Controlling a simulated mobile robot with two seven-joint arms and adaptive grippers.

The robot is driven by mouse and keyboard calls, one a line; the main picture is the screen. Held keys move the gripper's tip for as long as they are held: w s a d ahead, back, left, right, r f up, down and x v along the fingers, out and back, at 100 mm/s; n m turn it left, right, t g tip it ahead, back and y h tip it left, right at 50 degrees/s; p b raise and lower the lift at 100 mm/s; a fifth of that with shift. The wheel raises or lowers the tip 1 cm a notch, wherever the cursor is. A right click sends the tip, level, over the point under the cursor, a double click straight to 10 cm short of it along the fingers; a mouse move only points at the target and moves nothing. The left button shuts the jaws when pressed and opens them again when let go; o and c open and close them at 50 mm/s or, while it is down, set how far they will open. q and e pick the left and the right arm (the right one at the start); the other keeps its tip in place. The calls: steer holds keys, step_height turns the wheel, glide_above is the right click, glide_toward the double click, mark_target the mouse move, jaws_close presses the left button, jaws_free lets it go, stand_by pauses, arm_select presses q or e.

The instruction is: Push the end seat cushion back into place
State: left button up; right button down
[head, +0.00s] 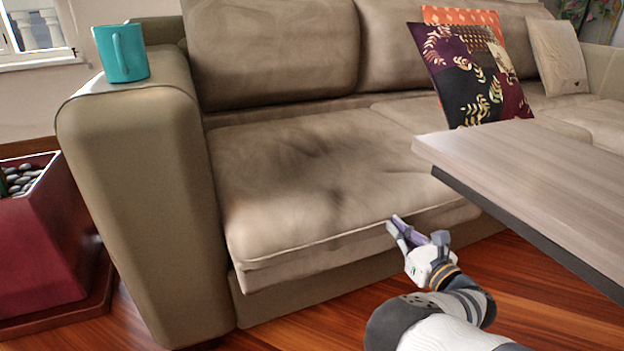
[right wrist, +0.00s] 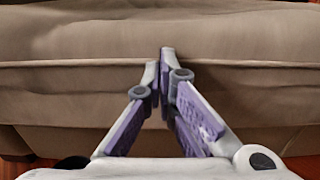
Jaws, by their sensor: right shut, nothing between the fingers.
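The end seat cushion (head: 310,185) is beige and lies on the sofa beside the left armrest. Its front edge sticks out past the sofa base (head: 310,293) below it. My right gripper (head: 396,222) is at the cushion's front edge, right of its middle. In the right wrist view the cushion (right wrist: 70,90) fills the upper part, with its piped seam running across. The right gripper's closed fingertips (right wrist: 163,55) point at the front face near that seam; I cannot tell whether they touch it. My left gripper is not in view.
A wooden table (head: 540,165) stands close to the right of my right arm. A teal mug (head: 121,53) sits on the armrest (head: 140,180). Patterned pillows (head: 470,75) lean further along the sofa. A red planter (head: 45,240) stands at the left. Some wooden floor (head: 330,325) is clear in front.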

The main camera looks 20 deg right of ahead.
mark_target(385, 218)
steer(key=shift+w+a+b, duration=0.15)
steer(key=shift+w+b, duration=0.75)
steer(key=shift+w, duration=0.35)
steer(key=shift+w+a+b, duration=0.1)
steer(key=shift+w+b, duration=0.8)
steer(key=shift+w, duration=0.35)
steer(key=shift+s+p, duration=0.25)
steer(key=shift+p, duration=0.1)
steer(key=s+p, duration=0.1)
steer(key=s, duration=0.1)
steer(key=s+p, duration=0.2)
steer(key=s, duration=0.1)
steer(key=shift+s+d, duration=0.25)
steer(key=shift+s, duration=0.05)
